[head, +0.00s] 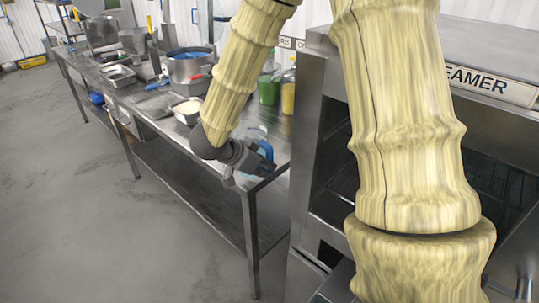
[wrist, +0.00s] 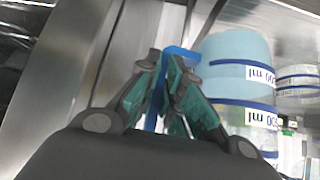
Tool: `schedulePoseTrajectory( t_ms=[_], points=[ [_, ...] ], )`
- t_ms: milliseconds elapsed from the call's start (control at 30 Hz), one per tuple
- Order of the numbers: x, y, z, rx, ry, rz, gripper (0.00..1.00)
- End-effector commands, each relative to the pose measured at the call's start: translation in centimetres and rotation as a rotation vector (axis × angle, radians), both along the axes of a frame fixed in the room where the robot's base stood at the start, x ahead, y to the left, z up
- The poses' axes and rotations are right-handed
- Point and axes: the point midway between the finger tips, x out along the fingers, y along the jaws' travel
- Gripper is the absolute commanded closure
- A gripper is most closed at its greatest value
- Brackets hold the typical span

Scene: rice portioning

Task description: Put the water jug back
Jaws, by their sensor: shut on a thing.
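The water jug (wrist: 237,85) is in the wrist view, pale blue and see-through, with dark blue bands, a "500 ml" label and a blue handle. My gripper (wrist: 168,75) is shut on the blue handle, with its teal-padded fingers on either side. In the head view my gripper (head: 246,160) is at the near right corner of the steel table, beside the steamer. A bit of blue from the jug (head: 267,150) shows there. The jug is mostly hidden by my gripper, and I cannot tell whether its base touches the table.
The steel table (head: 160,127) holds a white-filled tray (head: 187,111), a large pot (head: 190,68), a green container (head: 268,90) and a yellow container (head: 288,97). The steamer (head: 310,130) stands close on the right. The floor at left is clear.

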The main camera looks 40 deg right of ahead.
Motion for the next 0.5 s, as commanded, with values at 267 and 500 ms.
schedulePoseTrajectory(
  t_ms=[267,500],
  points=[
    [-2.5,-0.7,0.9,0.0,-0.002,-0.206,1.0],
    [-1.6,-2.2,0.9,0.001,-0.001,-0.239,1.0]
  ],
)
